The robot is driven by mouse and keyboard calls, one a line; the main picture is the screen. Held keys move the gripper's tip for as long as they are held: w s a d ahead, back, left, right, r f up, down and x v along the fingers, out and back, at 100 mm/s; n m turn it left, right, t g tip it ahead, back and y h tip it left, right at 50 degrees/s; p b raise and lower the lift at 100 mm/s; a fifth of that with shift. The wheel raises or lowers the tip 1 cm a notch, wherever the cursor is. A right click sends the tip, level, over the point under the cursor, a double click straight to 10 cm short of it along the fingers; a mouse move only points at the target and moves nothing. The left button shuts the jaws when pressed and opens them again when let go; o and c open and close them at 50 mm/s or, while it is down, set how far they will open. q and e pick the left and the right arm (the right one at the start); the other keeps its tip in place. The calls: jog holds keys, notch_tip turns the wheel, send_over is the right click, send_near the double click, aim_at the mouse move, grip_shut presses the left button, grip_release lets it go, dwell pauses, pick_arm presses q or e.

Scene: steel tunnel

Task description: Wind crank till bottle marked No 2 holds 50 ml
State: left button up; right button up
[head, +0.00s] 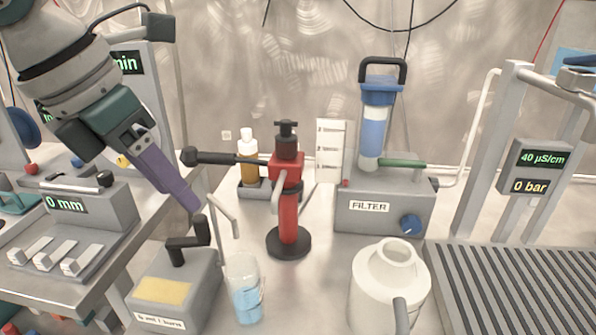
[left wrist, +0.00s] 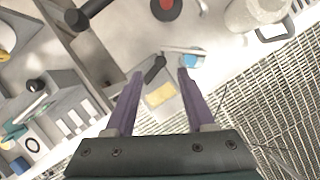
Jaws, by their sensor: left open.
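A grey box (head: 199,289) with a yellow panel and a small front label stands at the front left of the bench. A black crank (head: 187,243) with an upright knob is on top. A clear vessel (head: 246,306) with blue liquid stands just right of it, under a bent spout; I cannot read any marking or level on it. My left gripper (head: 193,206) is open, its purple fingers just above the crank. In the left wrist view, the crank (left wrist: 154,69) lies between and beyond the fingertips (left wrist: 159,72). No right gripper is in view.
A red hand pump (head: 287,205) with a black lever stands behind the vessel. A white jug (head: 388,285) is at the right front, a filter unit (head: 380,215) behind it. A slotted grey rack (head: 515,290) lies at right. A side bench (head: 60,285) is at left.

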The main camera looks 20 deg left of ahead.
aim_at(198, 218)
pick_arm(q)
jog(key=x, duration=0.7)
jog(key=shift+w+f, duration=0.1)
jog(key=shift+f, duration=0.1)
grip_shut()
